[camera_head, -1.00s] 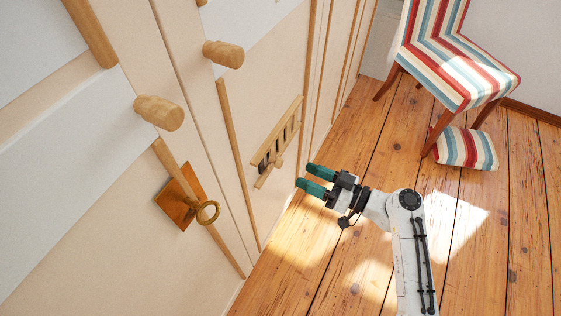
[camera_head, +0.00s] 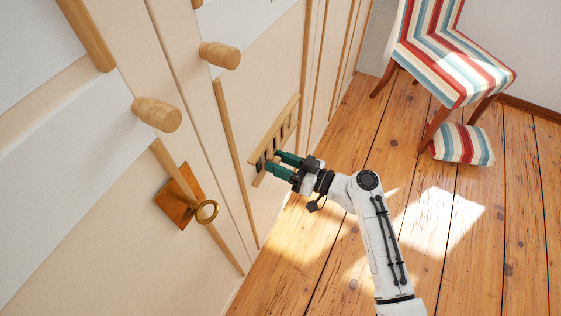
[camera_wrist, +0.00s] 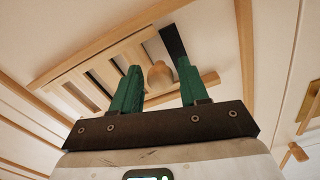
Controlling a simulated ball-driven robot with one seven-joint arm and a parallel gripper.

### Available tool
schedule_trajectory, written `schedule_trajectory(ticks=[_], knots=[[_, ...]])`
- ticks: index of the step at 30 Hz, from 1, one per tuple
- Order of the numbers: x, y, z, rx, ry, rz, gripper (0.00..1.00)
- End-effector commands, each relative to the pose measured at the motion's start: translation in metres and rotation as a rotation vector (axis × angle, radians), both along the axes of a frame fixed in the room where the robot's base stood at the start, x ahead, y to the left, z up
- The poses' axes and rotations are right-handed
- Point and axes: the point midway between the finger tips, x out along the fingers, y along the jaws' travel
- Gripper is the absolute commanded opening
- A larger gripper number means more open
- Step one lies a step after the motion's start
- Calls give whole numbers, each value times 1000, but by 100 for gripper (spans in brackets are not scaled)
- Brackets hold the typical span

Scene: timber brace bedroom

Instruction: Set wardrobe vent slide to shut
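The vent slide (camera_head: 277,127) is a wooden frame with slats and dark slots, low on the cream wardrobe door; it also shows in the wrist view (camera_wrist: 105,72). Dark gaps show between its slats. Its round wooden knob (camera_wrist: 160,75) appears between my two green fingers in the wrist view, with a gap on either side. In the head view the fingers cover the knob. My gripper (camera_head: 273,161) is open at the vent's near lower end; it also shows in the wrist view (camera_wrist: 157,80). Whether the fingertips reach past the knob is unclear.
Two wooden door knobs (camera_head: 157,113) (camera_head: 220,55) stick out above. A brass ring on an orange plate (camera_head: 178,203) is to the left. The plank floor (camera_head: 330,240) is otherwise clear.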

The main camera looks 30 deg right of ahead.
Motion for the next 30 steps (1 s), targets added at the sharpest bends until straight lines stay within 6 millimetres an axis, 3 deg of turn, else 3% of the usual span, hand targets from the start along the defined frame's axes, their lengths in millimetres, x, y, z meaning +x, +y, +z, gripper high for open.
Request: schedule_trajectory(ticks=[13,23,30], knots=[[0,0,0,0,0,0,1],[-1,0,0,0,0,0,0],[-19,26,-2,-1,2,4,0]])
